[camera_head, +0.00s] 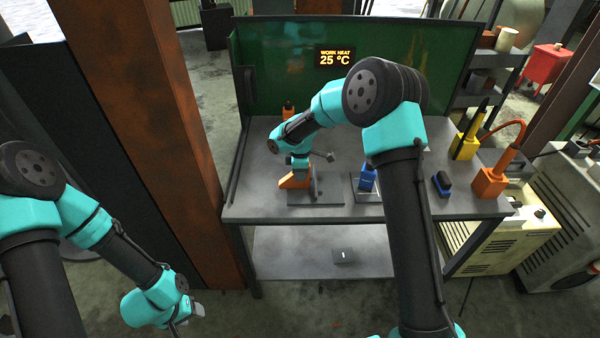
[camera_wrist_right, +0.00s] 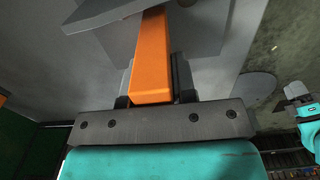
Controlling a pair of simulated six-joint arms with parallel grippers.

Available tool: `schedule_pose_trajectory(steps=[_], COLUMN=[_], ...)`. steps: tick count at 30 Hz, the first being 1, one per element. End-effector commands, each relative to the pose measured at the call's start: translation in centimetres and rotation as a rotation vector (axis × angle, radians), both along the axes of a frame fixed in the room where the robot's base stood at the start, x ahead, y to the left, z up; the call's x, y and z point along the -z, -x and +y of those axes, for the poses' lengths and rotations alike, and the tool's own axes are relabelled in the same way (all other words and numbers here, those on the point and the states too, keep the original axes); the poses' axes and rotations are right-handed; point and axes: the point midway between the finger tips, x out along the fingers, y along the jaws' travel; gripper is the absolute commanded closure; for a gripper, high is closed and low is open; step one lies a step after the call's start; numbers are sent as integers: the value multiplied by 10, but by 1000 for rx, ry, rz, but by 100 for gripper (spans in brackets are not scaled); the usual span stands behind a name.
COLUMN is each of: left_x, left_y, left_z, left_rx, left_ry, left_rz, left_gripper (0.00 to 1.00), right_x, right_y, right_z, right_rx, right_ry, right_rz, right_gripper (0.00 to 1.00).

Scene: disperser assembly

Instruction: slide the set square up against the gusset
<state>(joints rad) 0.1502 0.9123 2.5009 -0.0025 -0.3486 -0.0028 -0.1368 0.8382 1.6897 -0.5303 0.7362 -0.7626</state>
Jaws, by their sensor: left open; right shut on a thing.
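The orange set square (camera_head: 293,181) stands on a grey base plate (camera_head: 330,199) on the workbench. My right gripper (camera_head: 300,168) is shut on it from above. In the right wrist view, the orange block (camera_wrist_right: 152,60) sits between the dark fingers of the right gripper (camera_wrist_right: 152,98). A grey upright piece (camera_head: 317,184), which looks like the gusset, stands just right of the set square. I cannot tell whether the two touch. My left gripper (camera_head: 190,312) is open and empty, low at the left, away from the bench.
A blue block (camera_head: 367,178) stands on another plate to the right, partly behind my right arm. A dark blue item (camera_head: 441,184), a yellow holder (camera_head: 465,146) and an orange tool (camera_head: 490,183) are at the bench's right. A rust-coloured column (camera_head: 150,120) rises at the left.

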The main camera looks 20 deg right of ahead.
Motion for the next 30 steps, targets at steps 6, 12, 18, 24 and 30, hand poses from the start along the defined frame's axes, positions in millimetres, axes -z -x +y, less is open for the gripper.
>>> schedule_pose_trajectory(steps=[6, 12, 18, 24, 30], left_x=[0, 0, 0, 0, 0], left_y=[0, 0, 0, 0, 0], left_z=[0, 0, 0, 0, 0], left_rx=[0, 0, 0, 0, 0], left_ry=[0, 0, 0, 0, 0], left_rz=[0, 0, 0, 0, 0], left_gripper=[49, 49, 49, 49, 49], right_x=[0, 0, 0, -1, -1], right_y=[1, 1, 1, 1, 1], right_z=[-3, -3, -4, -5, -7], right_rx=[0, 0, 0, 1, 1], right_ry=[0, 0, 0, 0, 0], right_rz=[0, -1, -1, -1, -1], right_gripper=[100, 100, 100, 100, 100])
